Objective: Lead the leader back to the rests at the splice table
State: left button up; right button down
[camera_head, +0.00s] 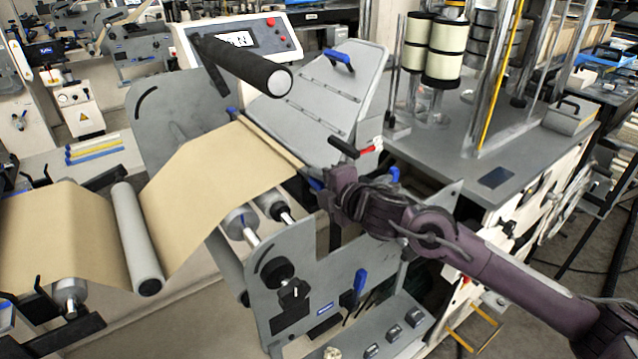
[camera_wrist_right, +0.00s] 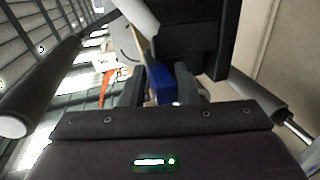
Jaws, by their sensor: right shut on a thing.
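The leader is a brown kraft sheet (camera_head: 215,170) that ends in a pale wooden bar (camera_head: 272,146). The bar lies along the lower-left edge of the grey splice table (camera_head: 318,90). A blue tip (camera_head: 232,112) shows at the bar's far end. My right gripper (camera_head: 322,187) is at the bar's near end. In the right wrist view its fingers (camera_wrist_right: 160,88) are shut on the blue end grip (camera_wrist_right: 159,82) of the bar. I cannot make out the rests or whether the bar touches them. My left gripper is not in view.
A dark roller (camera_head: 240,66) stands above the sheet, and a grey roller (camera_head: 133,240) crosses it at left. The grey side plate (camera_head: 310,290) stands below my right arm. A red-tipped lever (camera_head: 355,149) is close behind my gripper.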

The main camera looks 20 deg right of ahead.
jog(key=shift+s+a+r+p, duration=0.1)
jog(key=shift+r+p, duration=1.2)
jog(key=shift+r, duration=0.05)
jog(key=shift+a+r+p, duration=0.1)
jog(key=shift+r+p, duration=1.15)
jog(key=shift+r, duration=0.1)
jog(key=shift+f+b, duration=0.2)
jog(key=shift+b, duration=0.1)
jog(key=shift+b, duration=0.85)
jog(key=shift+r+t+b, duration=0.1)
jog(key=shift+t+b, duration=0.5)
jog(key=shift+b, duration=0.9)
jog(key=shift+d+r, duration=0.1)
jog(key=shift+r, duration=0.05)
jog(key=shift+r, duration=0.1)
